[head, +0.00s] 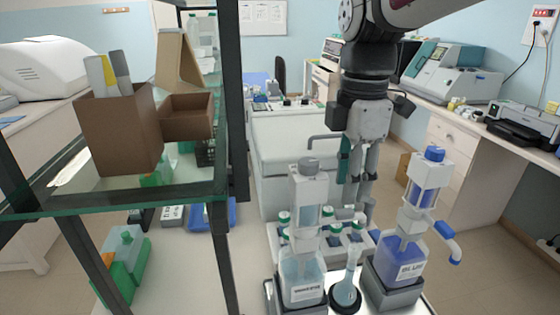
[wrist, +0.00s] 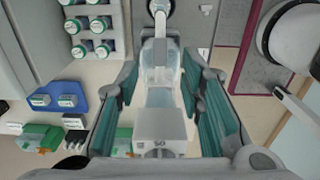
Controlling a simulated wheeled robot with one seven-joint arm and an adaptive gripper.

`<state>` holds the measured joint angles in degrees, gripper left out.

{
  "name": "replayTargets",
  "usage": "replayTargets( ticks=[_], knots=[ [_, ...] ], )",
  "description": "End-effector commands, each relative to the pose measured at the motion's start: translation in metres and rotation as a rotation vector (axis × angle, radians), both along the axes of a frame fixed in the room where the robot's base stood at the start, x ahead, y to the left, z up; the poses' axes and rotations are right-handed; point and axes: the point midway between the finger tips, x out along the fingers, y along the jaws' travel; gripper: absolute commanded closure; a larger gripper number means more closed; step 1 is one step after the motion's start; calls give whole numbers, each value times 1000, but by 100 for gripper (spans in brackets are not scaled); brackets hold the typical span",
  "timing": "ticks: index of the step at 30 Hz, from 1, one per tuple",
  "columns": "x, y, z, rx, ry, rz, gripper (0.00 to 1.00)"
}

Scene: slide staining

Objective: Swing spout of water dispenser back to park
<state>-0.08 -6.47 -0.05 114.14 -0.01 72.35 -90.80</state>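The water dispenser (head: 310,200) stands upright at the front in the head view, with a grey cap and a clear, labelled bottle (head: 302,275) below. I cannot clearly make out its spout. My gripper (head: 357,190) points down, behind and to the right of this dispenser. In the wrist view its teal-padded fingers (wrist: 160,65) are wide apart. A pale box with a dark mark (wrist: 160,140) and a see-through body show between the fingers in that picture; I cannot tell which object they are. No finger visibly grips anything.
Several capped vials (head: 284,218) stand behind. A dark-framed shelf (head: 232,130) rises on the left.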

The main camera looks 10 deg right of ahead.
Motion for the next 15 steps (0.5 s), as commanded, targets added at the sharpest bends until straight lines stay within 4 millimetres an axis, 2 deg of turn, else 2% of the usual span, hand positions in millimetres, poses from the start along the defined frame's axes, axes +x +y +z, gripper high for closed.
replayTargets(
  ticks=[1,6,10,15],
  knots=[
    [-1,0,-11,0,4,0,65],
    [0,0,-37,0,4,-1,65],
    [0,0,-49,0,1,-1,65],
    [0,0,-55,0,0,-1,65]
  ],
)
